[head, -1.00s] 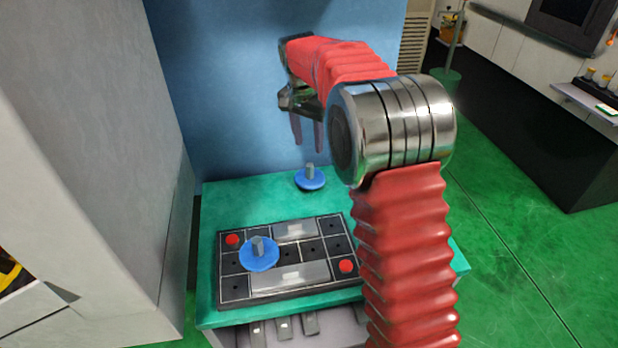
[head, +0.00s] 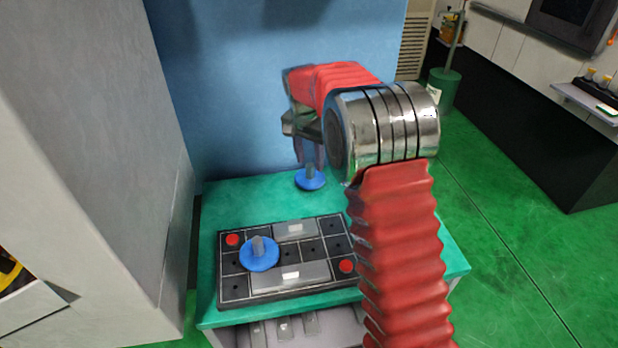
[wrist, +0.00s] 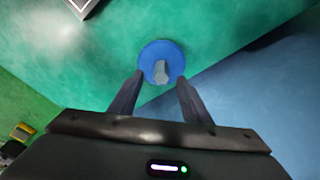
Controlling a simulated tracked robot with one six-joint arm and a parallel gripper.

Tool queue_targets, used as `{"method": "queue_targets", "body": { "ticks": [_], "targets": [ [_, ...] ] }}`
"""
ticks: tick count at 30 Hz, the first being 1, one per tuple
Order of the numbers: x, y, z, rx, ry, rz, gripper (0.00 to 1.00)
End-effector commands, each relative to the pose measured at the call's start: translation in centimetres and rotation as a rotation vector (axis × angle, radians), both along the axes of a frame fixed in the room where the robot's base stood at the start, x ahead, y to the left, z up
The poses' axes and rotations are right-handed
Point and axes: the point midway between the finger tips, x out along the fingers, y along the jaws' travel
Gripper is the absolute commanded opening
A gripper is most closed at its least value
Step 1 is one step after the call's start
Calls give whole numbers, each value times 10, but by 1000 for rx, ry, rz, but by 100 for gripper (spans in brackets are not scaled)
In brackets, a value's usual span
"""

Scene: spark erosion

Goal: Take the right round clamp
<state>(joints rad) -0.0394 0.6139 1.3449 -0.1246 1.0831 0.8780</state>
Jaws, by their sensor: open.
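The right round clamp, a blue disc with a grey knob, stands on the green table top near the blue back wall in the head view (head: 310,181). It also shows in the wrist view (wrist: 151,52). My gripper (head: 310,162) is open just above the disc, with its fingers on either side of the knob. In the wrist view my fingertips (wrist: 160,77) are apart, near the disc's lower edge, and the knob lies between them. Contact cannot be told. A second blue round clamp (head: 260,256) sits on the dark plate to the left and nearer.
The dark grid plate (head: 233,290) has red buttons (head: 346,266) and grey metal blocks (head: 290,275). The green table (head: 235,200) meets the blue wall (head: 230,110) behind. A grey cabinet (head: 90,130) stands close on the left.

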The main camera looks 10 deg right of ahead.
Motion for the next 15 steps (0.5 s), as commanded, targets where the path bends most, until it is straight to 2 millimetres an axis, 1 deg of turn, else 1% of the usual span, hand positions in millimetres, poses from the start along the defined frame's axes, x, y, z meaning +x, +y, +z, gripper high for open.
{"method": "queue_targets", "body": {
  "ticks": [1, 3, 7, 10, 15],
  "targets": [
    [1, 0, -8, -1, 4, 1, 43],
    [3, 0, -18, 0, 3, 0, 43],
    [4, -2, -31, 0, 3, -1, 43],
    [5, -2, -34, -1, 2, -1, 43],
    [5, -2, -34, 0, 1, -1, 43]
  ]
}}
